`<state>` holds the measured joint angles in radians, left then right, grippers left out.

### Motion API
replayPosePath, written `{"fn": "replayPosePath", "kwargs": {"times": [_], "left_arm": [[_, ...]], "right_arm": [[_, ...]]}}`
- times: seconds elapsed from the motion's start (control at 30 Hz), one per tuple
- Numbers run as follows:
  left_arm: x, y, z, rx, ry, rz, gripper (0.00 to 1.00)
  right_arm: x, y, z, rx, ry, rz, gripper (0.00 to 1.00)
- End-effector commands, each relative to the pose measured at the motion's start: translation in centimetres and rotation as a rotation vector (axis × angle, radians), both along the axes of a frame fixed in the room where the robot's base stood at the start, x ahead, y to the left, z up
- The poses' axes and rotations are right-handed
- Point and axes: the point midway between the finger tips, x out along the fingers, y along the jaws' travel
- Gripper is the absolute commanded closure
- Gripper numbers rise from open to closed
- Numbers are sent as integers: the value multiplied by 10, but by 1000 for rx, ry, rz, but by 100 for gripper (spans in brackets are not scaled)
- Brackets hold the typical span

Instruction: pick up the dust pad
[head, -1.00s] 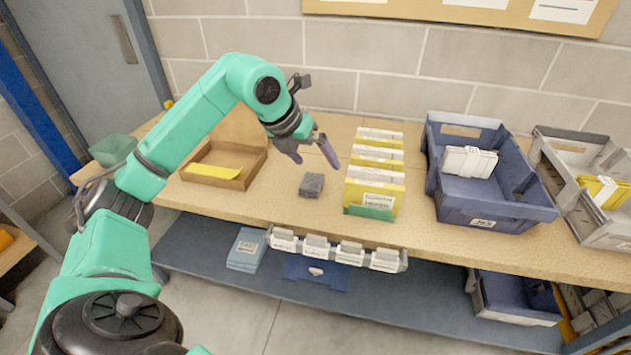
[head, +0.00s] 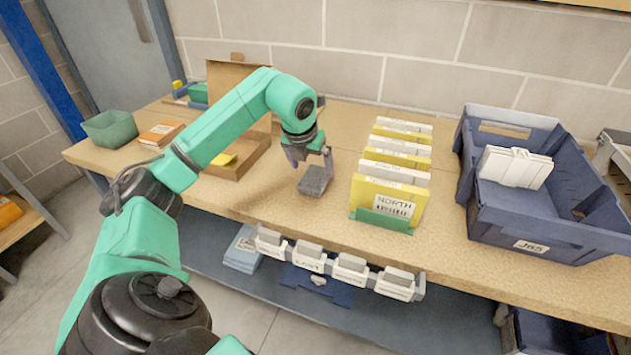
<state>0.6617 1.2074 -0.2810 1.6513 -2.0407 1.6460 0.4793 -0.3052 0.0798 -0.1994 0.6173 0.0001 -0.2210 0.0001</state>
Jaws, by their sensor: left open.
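The dust pad (head: 315,182) is a small dark grey block on the wooden bench top, left of the row of card files. My left gripper (head: 311,167) points down right at the pad, with its fingers apart and the pad below and partly between them. I cannot tell whether the fingers touch it. The gripper partly hides the pad's far side. My right gripper is not in view.
Yellow and white card files (head: 388,193) stand close right of the pad. A blue bin (head: 545,240) with white packs is farther right. An open cardboard box (head: 245,165) is behind my left arm. Labelled holders (head: 350,268) line the bench's front edge.

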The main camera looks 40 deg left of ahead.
Motion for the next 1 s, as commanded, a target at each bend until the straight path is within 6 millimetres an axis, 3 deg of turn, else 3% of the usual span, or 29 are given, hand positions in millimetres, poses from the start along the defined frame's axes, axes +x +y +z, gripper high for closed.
{"fn": "replayPosePath", "kwargs": {"times": [0.33, 0.57, 0.6, 0.77, 0.8, 1.0], "left_arm": [[15, 9, -52, -3, 1, -1, 0], [17, 10, -58, 1, -1, -1, 0], [17, 10, -58, 1, -1, -1, 8], [17, 10, -58, 1, -1, -1, 69], [17, 10, -58, 1, -2, -1, 73], [17, 10, -57, 1, -2, -1, 74]], "right_arm": [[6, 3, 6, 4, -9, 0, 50], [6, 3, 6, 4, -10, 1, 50], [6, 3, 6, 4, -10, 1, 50], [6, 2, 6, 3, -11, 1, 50], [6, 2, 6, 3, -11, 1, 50], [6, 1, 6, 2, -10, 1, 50]]}}
